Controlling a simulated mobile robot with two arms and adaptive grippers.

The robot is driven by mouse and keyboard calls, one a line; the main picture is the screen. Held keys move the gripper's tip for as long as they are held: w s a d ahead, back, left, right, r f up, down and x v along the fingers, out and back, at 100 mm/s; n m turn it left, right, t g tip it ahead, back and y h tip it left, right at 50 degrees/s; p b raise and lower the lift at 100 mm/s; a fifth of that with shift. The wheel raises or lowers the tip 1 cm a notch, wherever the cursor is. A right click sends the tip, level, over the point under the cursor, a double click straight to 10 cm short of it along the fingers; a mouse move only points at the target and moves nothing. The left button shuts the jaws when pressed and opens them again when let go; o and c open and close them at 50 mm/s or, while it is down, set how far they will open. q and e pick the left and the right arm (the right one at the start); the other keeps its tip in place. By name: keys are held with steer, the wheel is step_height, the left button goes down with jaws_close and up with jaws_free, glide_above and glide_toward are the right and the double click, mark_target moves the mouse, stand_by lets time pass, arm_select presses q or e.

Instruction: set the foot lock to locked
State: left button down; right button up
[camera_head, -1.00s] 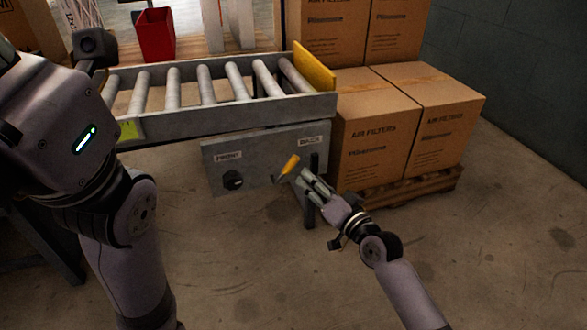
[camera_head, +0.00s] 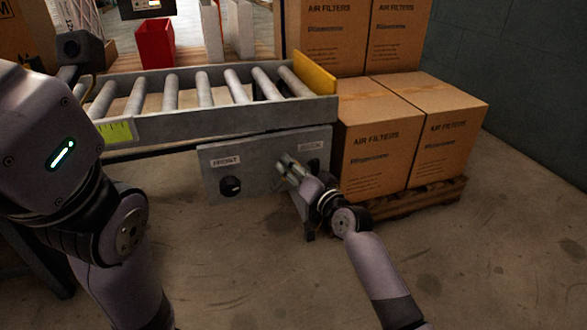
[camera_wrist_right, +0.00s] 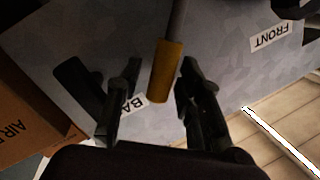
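A grey panel (camera_head: 262,180) hangs below the conveyor, with a FRONT label and a black knob (camera_head: 231,186) at its left and a BACK label at its right. A lever with a yellow handle (camera_wrist_right: 166,72) stands out from this panel in the right wrist view. In the head view my right gripper (camera_head: 284,165) covers the lever, below and left of the BACK label. In the wrist view my right gripper (camera_wrist_right: 158,76) is open, its two fingers on either side of the yellow handle, with gaps visible. My left gripper is out of view; its arm fills the left side.
The roller conveyor (camera_head: 220,124) runs above the panel, with a yellow end stop (camera_head: 307,74). Brown air filter boxes (camera_head: 376,145) stand on a pallet (camera_head: 410,202) close to the right of my gripper. The concrete floor in front is clear.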

jaws_close()
stand_by(0.6)
